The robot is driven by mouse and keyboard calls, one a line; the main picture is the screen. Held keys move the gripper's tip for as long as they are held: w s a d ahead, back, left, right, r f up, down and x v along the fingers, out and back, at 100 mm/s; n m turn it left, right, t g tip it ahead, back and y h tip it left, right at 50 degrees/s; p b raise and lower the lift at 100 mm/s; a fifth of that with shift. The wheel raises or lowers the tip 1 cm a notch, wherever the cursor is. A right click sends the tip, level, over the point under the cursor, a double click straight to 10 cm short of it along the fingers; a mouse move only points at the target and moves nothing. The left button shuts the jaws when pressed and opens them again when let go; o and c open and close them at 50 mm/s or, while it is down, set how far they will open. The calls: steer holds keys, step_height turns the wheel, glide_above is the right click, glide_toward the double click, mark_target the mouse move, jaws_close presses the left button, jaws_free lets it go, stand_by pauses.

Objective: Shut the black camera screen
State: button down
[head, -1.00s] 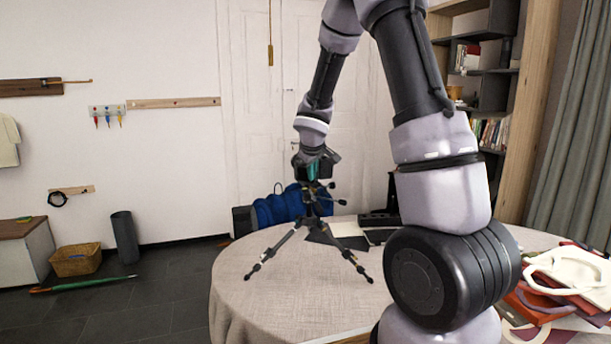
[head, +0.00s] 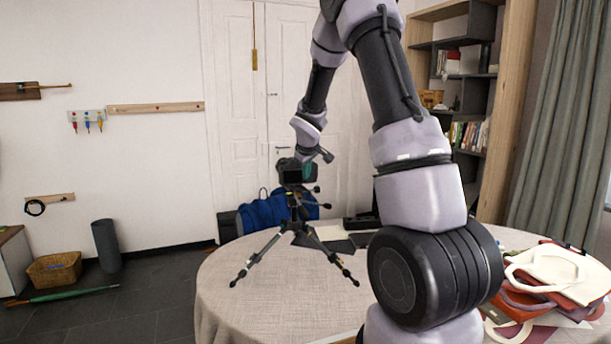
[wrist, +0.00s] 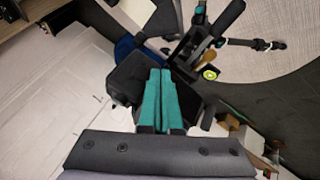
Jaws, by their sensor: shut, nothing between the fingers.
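The black camera (head: 284,164) sits on top of the black tripod (head: 294,212), which stands with its legs spread on the table. A dark rectangular panel, apparently the screen (head: 292,176), faces the head camera; I cannot tell its exact angle to the body. My gripper (head: 306,172) points down at the camera's right side, its teal fingers partly hidden behind the camera. In the wrist view the shut, empty teal fingers (wrist: 158,98) lie over the dark camera body (wrist: 126,78), with a dark flat panel (wrist: 197,102) beside them. Contact is unclear.
The round table (head: 250,290) has a grey cloth. A blue bag (head: 262,212) is behind the tripod. Dark flat items lie to the tripod's right, and a pile of bags (head: 550,275) is at the table's right. My arm fills the middle right.

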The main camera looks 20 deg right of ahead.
steer(key=shift+w+d, duration=0.2)
steer(key=shift+w, duration=0.35)
stand_by(0.4)
